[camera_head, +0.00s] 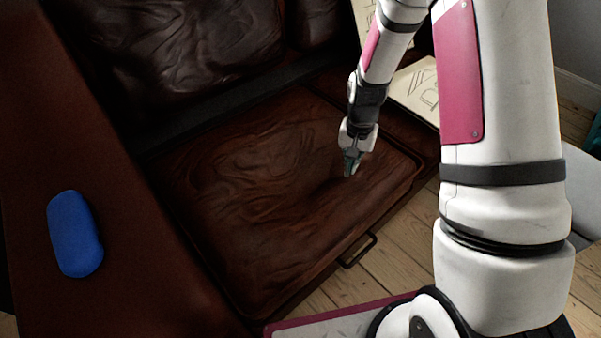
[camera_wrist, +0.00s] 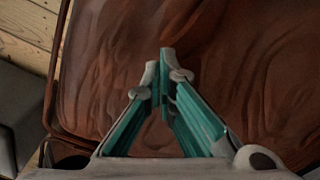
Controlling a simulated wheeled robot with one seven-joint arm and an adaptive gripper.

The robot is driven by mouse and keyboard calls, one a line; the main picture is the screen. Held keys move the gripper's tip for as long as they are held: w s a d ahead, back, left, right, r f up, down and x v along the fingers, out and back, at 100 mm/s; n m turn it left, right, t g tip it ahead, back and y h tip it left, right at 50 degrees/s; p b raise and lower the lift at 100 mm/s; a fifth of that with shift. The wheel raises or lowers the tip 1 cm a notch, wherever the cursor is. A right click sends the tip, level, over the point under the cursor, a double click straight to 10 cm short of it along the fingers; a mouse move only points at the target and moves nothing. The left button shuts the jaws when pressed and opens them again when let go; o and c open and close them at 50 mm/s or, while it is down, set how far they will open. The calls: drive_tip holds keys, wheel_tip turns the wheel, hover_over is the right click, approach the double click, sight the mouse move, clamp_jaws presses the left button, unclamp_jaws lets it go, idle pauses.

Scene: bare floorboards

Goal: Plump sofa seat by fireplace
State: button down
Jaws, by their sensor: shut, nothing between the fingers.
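The sofa seat (camera_head: 270,170) is a wrinkled brown leather cushion in the middle of the head view. It also fills most of the wrist view (camera_wrist: 240,50). My gripper (camera_head: 350,168) is shut and empty, pointing down at the right part of the seat. A shallow dent shows in the leather around the fingertips, and they seem to touch it. In the wrist view the teal fingers (camera_wrist: 165,75) meet at their tips over the leather. No fireplace is in view.
A blue rounded object (camera_head: 75,234) lies on the sofa's broad brown arm (camera_head: 130,280) at the left. Dark back cushions (camera_head: 190,45) rise behind the seat. A sheet with line drawings (camera_head: 415,90) lies at the back right. Floorboards (camera_head: 400,245) show in front, beyond a metal handle (camera_head: 358,250).

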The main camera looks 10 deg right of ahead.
drive_tip(key=shift+f, duration=0.3)
drive_tip(key=shift+r+p, duration=1.4)
drive_tip(key=shift+r, duration=0.55)
drive_tip(key=shift+f, duration=0.1)
drive_tip(key=s+a, duration=0.3)
drive_tip(key=a, duration=0.1)
drive_tip(key=s+a, duration=0.3)
drive_tip(key=s, duration=0.1)
drive_tip(key=s+a, duration=0.3)
drive_tip(key=a, duration=0.1)
drive_tip(key=shift+s+a, duration=0.15)
drive_tip(key=shift+a, duration=0.2)
drive_tip(key=shift+s, duration=0.1)
drive_tip(key=shift+f, duration=0.15)
